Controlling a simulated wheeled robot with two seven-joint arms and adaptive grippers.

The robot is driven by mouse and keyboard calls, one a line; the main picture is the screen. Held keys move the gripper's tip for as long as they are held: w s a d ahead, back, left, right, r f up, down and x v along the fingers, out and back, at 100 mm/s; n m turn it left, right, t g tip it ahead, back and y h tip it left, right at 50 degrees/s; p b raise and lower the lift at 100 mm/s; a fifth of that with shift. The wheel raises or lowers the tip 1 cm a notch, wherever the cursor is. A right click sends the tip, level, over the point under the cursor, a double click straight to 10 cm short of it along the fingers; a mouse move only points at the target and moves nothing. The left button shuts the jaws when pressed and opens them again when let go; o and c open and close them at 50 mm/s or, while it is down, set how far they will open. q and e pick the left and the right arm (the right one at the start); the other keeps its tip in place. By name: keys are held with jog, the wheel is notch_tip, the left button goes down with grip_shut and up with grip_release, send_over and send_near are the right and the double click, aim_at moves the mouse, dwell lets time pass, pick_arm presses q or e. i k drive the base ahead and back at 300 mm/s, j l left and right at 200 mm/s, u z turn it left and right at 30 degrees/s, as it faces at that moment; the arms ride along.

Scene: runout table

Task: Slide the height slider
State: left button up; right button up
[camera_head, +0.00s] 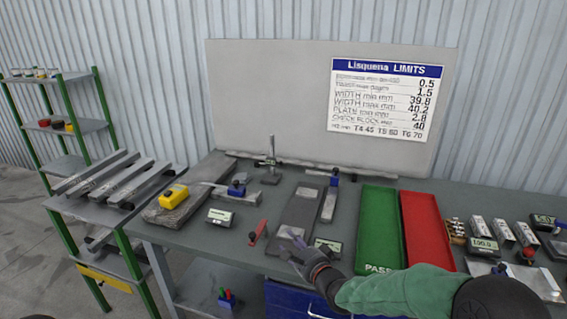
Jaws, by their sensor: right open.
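A height gauge (271,160) with a thin upright column stands toward the back of the table, left of the middle. A small dark cross piece, which looks like its slider, sits part way up the column. My right gripper (289,257) comes in from the lower right on a green-sleeved arm. It is open, near the front edge, over the lower end of a dark flat plate (300,207). It is well in front of the height gauge and apart from it. Whether its fingers touch the plate is hard to tell. My left gripper is not in view.
A green tray (378,225) marked PASS and a red tray (425,230) lie right of the plate. A yellow instrument (173,196), a small display box (220,217) and a red-handled tool (258,232) lie to the left. A limits board (388,100) stands behind.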

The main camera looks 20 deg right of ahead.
aim_at(269, 161)
jog(key=i+l, duration=0.25)
jog(key=i, duration=0.2)
jog(key=i+l, duration=0.25)
jog(key=i, duration=0.15)
jog(key=i+l, duration=0.2)
jog(key=i, duration=0.25)
